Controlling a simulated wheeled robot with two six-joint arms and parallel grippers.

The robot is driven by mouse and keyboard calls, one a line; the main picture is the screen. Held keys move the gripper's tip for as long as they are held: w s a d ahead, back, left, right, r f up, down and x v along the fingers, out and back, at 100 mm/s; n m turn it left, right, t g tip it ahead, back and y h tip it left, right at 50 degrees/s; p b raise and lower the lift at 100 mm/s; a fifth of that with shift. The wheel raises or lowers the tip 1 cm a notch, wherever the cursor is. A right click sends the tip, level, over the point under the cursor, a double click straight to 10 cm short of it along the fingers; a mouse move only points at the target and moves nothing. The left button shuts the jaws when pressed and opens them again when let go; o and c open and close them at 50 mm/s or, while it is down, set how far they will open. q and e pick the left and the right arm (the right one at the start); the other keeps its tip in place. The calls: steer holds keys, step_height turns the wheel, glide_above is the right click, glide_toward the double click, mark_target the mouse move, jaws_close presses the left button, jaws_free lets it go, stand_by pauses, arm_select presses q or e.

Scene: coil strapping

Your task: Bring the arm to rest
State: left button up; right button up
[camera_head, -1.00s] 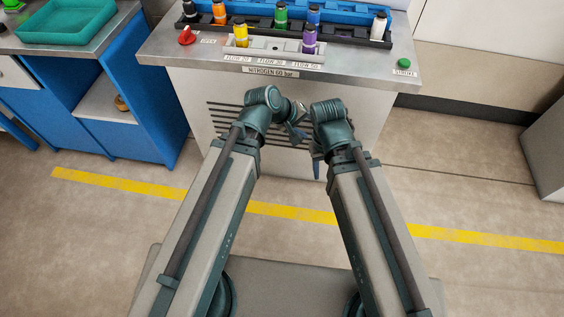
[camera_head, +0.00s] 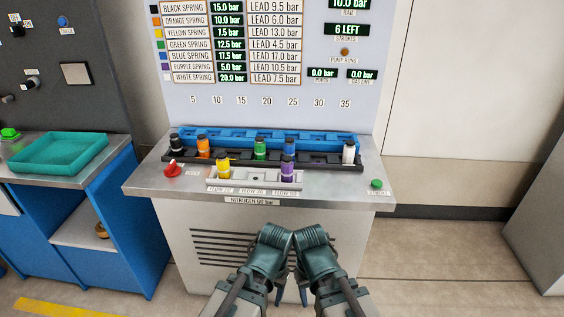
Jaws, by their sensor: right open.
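My two arms come up from the bottom of the head view and meet in front of the grey cabinet. My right gripper (camera_head: 304,297) points down below its wrist; only a dark finger tip shows, and the rest is behind my arm. My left gripper (camera_head: 279,297) is mostly hidden behind its own wrist, with a dark tip showing. Both wrists are close together, below the bench's front edge and apart from the parts on it. I see nothing held in the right gripper.
The steel bench (camera_head: 144,184) carries a black rack (camera_head: 325,163) with several coloured cartridges, a blue tray (camera_head: 330,138) behind it and a grey holder (camera_head: 255,181) in front. A red knob (camera_head: 172,169) and a green button (camera_head: 376,184) flank them. A teal tray (camera_head: 60,153) stands left. Floor right is clear.

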step_height(320, 180, up, 14)
steer(key=p, duration=1.3)
steer(key=shift+r, duration=0.2)
